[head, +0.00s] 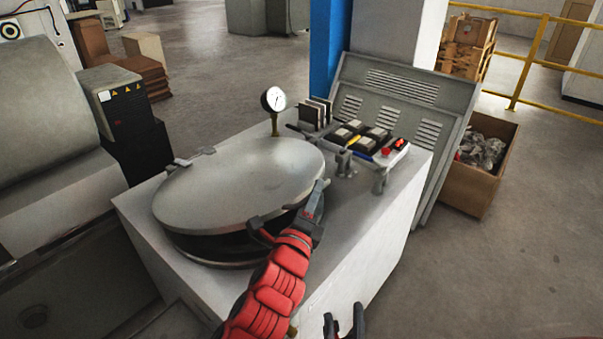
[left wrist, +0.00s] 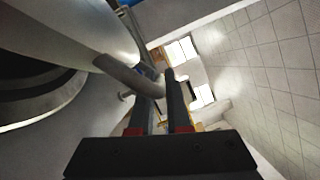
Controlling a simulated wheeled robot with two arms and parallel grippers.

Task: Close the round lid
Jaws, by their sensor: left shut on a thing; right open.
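The round grey metal lid (head: 235,180) sits over a round vessel (head: 195,250) set in the top of a pale box-shaped machine (head: 350,235). A dark gap shows between lid and vessel rim at the front, so the lid is tilted up. My left gripper (head: 316,197) is at the lid's right edge, shut on the lid's handle. My right gripper (head: 345,325) is open and empty at the bottom edge.
A pressure gauge (head: 273,99) stands behind the lid. Tile samples (head: 365,137) and a red switch lie on the machine top to the right. A vented panel (head: 385,105) leans behind it, beside a cardboard box (head: 480,165).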

